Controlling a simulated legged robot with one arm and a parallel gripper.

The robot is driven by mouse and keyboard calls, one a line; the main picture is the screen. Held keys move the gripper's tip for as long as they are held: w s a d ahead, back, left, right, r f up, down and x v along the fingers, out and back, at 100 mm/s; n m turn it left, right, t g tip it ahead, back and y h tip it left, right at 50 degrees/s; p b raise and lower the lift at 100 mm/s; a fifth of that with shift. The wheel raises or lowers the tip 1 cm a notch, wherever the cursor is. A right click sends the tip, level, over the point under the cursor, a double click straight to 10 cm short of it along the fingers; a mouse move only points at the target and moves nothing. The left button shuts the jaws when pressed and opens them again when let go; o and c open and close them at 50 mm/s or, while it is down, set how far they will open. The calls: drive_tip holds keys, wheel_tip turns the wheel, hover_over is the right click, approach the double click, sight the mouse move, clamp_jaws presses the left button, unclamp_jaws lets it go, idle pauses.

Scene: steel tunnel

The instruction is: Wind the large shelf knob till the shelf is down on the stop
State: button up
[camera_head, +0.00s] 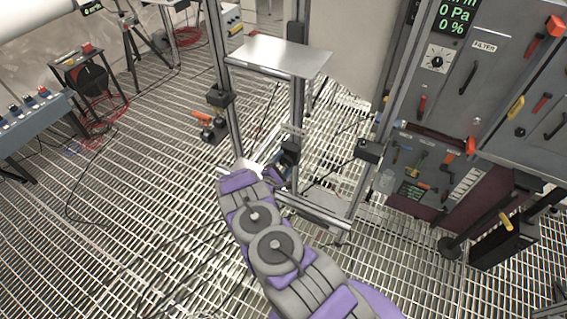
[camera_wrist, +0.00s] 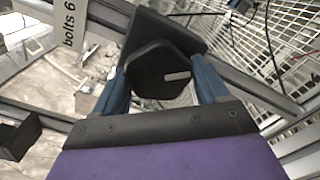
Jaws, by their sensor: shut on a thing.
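The shelf (camera_head: 280,56) is a flat silver plate, level between upright metal posts and well above the floor grating. In the wrist view, the large black knob (camera_wrist: 158,68) has a rounded, many-sided face with a pale mark. My gripper (camera_wrist: 160,88) is shut on it, with one blue finger on each side. In the head view, my gripper (camera_head: 279,174) is low at the frame, below the shelf, and my arm partly hides it. A dark block (camera_head: 220,97) sits on the left post; I cannot tell whether it is the stop.
A label reading "bolts 6" (camera_wrist: 70,38) is left of the knob. A control cabinet (camera_head: 485,70) stands at right, and a blue-grey console (camera_head: 35,125) at left.

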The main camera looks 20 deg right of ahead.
drive_tip(key=n, duration=0.4)
drive_tip(key=shift+a+f+n, duration=0.1)
drive_tip(key=shift+f+n, duration=0.15)
drive_tip(key=shift+n, duration=0.15)
drive_tip(key=shift+s+n, duration=0.15)
drive_tip(key=shift+n, duration=1.65)
drive_tip(key=o, duration=0.8)
drive_tip(key=shift+f, duration=0.1)
drive_tip(key=shift+o, duration=0.8)
drive_tip(key=p+v, duration=0.3)
drive_tip(key=v, duration=1.4)
drive_tip(key=shift+s+a, duration=0.1)
drive_tip(key=shift+s, duration=0.05)
